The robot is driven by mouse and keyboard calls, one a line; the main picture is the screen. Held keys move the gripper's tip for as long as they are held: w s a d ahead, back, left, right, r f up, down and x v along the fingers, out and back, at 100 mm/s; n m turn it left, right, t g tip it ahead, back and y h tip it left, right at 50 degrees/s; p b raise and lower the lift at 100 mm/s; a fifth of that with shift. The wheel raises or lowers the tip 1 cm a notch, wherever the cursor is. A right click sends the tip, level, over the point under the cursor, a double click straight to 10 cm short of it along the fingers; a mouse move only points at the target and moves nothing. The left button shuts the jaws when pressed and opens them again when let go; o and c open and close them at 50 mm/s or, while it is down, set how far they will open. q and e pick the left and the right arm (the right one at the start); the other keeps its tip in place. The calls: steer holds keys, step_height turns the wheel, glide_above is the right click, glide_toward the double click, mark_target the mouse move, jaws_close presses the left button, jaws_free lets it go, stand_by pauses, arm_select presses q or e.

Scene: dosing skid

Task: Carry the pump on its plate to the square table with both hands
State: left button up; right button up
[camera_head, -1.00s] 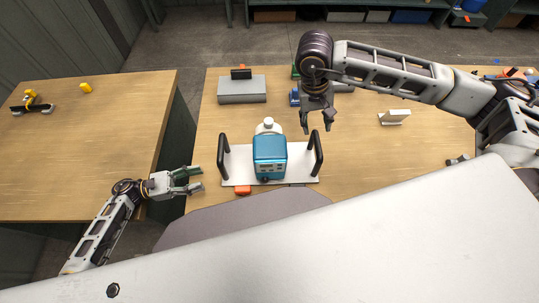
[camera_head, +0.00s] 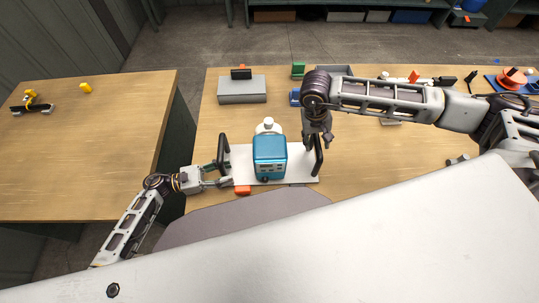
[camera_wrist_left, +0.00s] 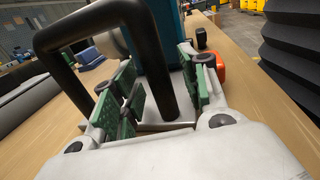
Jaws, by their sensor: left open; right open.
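The blue pump (camera_head: 269,156) stands upright on its white plate (camera_head: 297,172) on the wooden table. The plate has a black handle at each end, the left handle (camera_head: 223,153) and the right handle (camera_head: 318,155). My left gripper (camera_head: 228,181) is open at the left handle. In the left wrist view, the black handle (camera_wrist_left: 165,70) rises between its green-padded fingers (camera_wrist_left: 160,95), and I cannot tell whether they touch it. My right gripper (camera_head: 319,145) is open at the top of the right handle and partly covers it.
An orange object (camera_head: 242,190) lies at the plate's front left edge. A grey box (camera_head: 242,90) stands behind the plate. A second wooden table (camera_head: 90,150) is to the left, across a gap, with mostly bare top.

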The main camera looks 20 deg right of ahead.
arm_select(q)
jaws_close()
arm_select(e)
jaws_close()
arm_select(q)
steer(key=shift+r, duration=0.1)
stand_by(0.3)
